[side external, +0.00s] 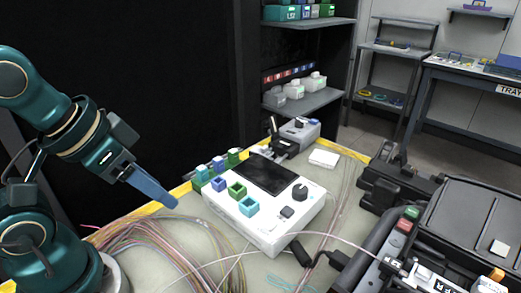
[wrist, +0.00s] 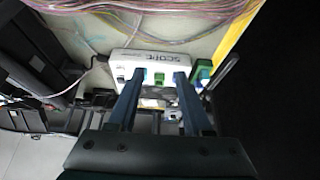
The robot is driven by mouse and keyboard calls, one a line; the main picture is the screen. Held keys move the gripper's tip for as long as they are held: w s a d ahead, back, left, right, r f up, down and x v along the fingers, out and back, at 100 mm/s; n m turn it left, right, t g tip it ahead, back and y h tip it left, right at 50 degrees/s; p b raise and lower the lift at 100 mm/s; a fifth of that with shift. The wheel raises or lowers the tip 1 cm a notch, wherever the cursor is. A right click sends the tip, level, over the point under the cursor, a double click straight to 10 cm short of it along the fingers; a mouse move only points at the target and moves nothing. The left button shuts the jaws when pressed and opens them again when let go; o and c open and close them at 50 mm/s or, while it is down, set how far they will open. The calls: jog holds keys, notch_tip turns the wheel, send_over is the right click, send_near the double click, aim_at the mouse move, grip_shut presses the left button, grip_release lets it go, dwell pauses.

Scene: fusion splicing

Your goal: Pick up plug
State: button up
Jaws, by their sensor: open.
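My gripper (side external: 172,202) hangs in the air left of a white scope box (side external: 268,222), with its blue fingers pointing down toward the table. In the wrist view the two fingers (wrist: 159,78) are spread apart with nothing held between them, and the scope box (wrist: 155,58) shows beyond their tips. Small blue, teal and green blocks (side external: 218,164) stand in a row behind the box's left side. Coloured square sockets (side external: 237,188) sit on its top. A black cable connector (side external: 301,253) lies at its front. I cannot tell which of these is the plug.
Thin coloured cables (side external: 150,240) spread over the table in front of my arm. A grey device (side external: 298,130) stands behind the scope box. A black open case (side external: 465,225) fills the right side. Shelves (side external: 310,98) stand at the back.

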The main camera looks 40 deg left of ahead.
jog(key=shift+o, duration=1)
jog(key=w+r+m, duration=0.1)
jog(key=w+r, duration=0.4)
jog(key=g, duration=0.2)
send_over(218, 159)
jog(key=d, duration=0.3)
notch_tip(218, 159, down, 6)
jog(key=shift+n+g, duration=0.5)
jog(key=shift+g, duration=0.4)
jog(key=a+f, duration=0.1)
jog(key=f, duration=0.1)
jog(key=a+f, duration=0.1)
jog(key=f, duration=0.1)
jog(key=a+f, duration=0.1)
jog(key=f, duration=0.1)
jog(key=shift+s+f, duration=0.3)
jog(key=shift+s, duration=0.05)
jog(key=shift+f, duration=0.3)
jog(key=shift+w+f, duration=0.15)
jog(key=shift+f, duration=0.95)
jog(key=shift+w+f, duration=0.15)
jog(key=shift+f, duration=0.9)
